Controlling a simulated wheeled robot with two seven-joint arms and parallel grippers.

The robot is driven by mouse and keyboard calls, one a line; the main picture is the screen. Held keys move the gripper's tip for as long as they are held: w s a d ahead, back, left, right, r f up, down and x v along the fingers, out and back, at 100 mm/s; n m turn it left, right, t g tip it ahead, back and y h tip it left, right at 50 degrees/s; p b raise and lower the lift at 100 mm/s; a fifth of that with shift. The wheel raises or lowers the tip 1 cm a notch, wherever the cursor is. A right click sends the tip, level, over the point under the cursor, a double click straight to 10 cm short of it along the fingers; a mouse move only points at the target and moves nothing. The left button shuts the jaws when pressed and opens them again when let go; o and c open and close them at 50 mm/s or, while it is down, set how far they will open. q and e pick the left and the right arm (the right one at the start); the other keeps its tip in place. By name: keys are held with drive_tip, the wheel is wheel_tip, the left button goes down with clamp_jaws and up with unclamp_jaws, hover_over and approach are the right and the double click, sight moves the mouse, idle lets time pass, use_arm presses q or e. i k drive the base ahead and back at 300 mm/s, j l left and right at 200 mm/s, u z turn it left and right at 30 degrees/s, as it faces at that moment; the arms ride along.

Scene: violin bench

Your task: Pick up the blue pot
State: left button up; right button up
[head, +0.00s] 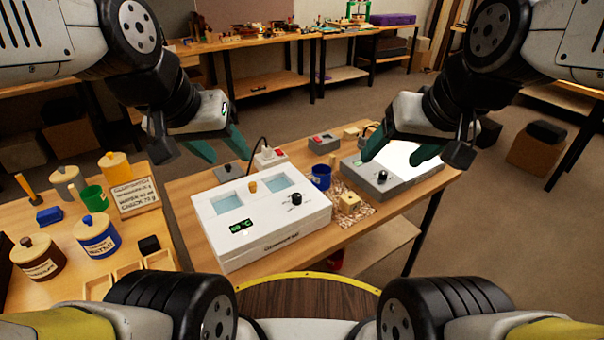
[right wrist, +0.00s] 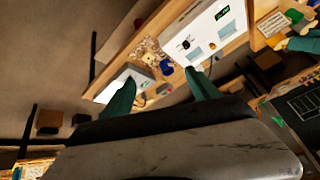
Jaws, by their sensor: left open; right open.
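A small blue pot (head: 321,176) stands on the middle bench, just right of the white warmer box; it also shows in the right wrist view (right wrist: 166,70), between the fingertips but beyond them. A larger blue jar (head: 97,236) with a wooden lid and a pale label stands on the left bench. My left gripper (head: 226,156) is open and empty above the back of the warmer. My right gripper (head: 394,157) is open and empty above the grey box, right of the small pot. Neither gripper touches a blue pot.
The white warmer box (head: 262,235) has two wells, a display and a knob. A grey box (head: 385,183) with a bright white top is on the right. A wooden block (head: 349,201) sits on scraps near the small pot. Several jars and a sign (head: 131,196) crowd the left bench.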

sight(324, 172)
drive_tip(key=i+l+u, duration=0.15)
drive_tip(key=l+u, duration=0.9)
drive_tip(key=l, duration=0.2)
drive_tip(key=i, duration=0.05)
